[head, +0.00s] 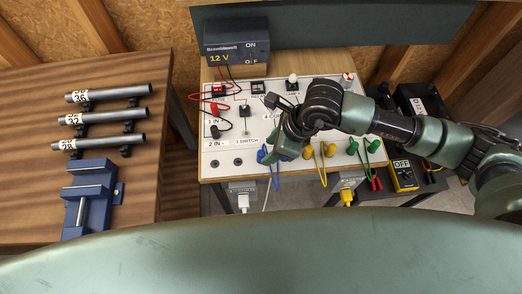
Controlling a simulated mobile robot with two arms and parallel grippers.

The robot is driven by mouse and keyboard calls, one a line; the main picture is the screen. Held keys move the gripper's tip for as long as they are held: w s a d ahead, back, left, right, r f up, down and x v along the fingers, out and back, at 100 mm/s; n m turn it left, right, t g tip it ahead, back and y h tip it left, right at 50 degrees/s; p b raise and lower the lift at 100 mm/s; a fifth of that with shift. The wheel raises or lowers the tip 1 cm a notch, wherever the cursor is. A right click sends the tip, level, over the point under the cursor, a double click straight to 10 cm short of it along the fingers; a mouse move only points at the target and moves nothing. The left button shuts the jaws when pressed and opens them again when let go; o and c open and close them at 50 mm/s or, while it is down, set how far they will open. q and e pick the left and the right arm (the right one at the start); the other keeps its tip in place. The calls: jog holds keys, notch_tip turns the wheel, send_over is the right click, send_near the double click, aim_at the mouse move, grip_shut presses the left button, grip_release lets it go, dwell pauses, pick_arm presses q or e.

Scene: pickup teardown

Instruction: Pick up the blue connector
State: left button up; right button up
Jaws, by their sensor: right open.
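The blue connector (263,155) is on the front part of a white circuit board (225,172), with a blue lead hanging over the board's front edge. My right gripper (279,152) reaches in from the right. It is open, and its fingers point down right beside the blue connector, partly covering that spot. I cannot tell whether a finger touches the connector. Nothing shows held in the jaws. My left gripper is not in view.
Yellow connectors (329,150) and green connectors (373,146) sit to the right on the board. A 12 V supply box (237,43) stands behind it. A yellow meter (404,175) is at right. A wooden bench with pipes and a blue vise (91,192) is at left.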

aim_at(263, 152)
jog(key=p+x, duration=0.1)
jog(key=x, duration=0.1)
jog(key=w+p+x, duration=0.1)
jog(key=x, duration=0.2)
jog(key=shift+a+r, duration=0.15)
jog(key=shift+s+a, duration=0.1)
jog(key=shift+s, duration=0.15)
grip_shut()
